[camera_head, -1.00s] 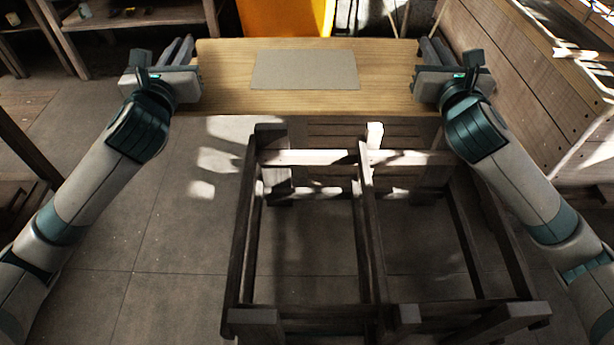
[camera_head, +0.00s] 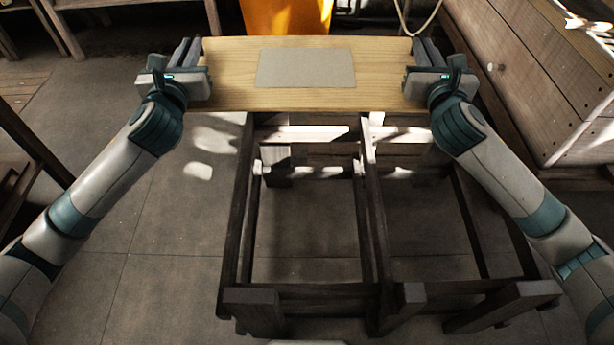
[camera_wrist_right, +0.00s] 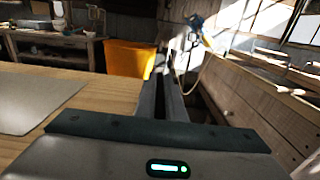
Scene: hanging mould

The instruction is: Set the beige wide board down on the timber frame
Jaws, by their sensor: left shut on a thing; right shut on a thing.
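The beige wide board (camera_head: 230,85) is held level between my two grippers, with a grey rectangular patch (camera_head: 306,68) on its top. My left gripper (camera_head: 196,66) is shut on its left end. My right gripper (camera_head: 418,66) is shut on its right end; the board also shows at the left of the right wrist view (camera_wrist_right: 105,88). The dark timber frame (camera_head: 368,240) stands on the floor, nearer to me. The board covers the frame's far end in the head view. I cannot tell how high the board is above the frame.
An orange bin (camera_head: 287,17) stands behind the board; it also shows in the right wrist view (camera_wrist_right: 130,60). A wooden crate-like wall (camera_head: 530,80) is close on the right of my right arm. Shelving stands at the left. The floor (camera_head: 120,190) left of the frame is clear.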

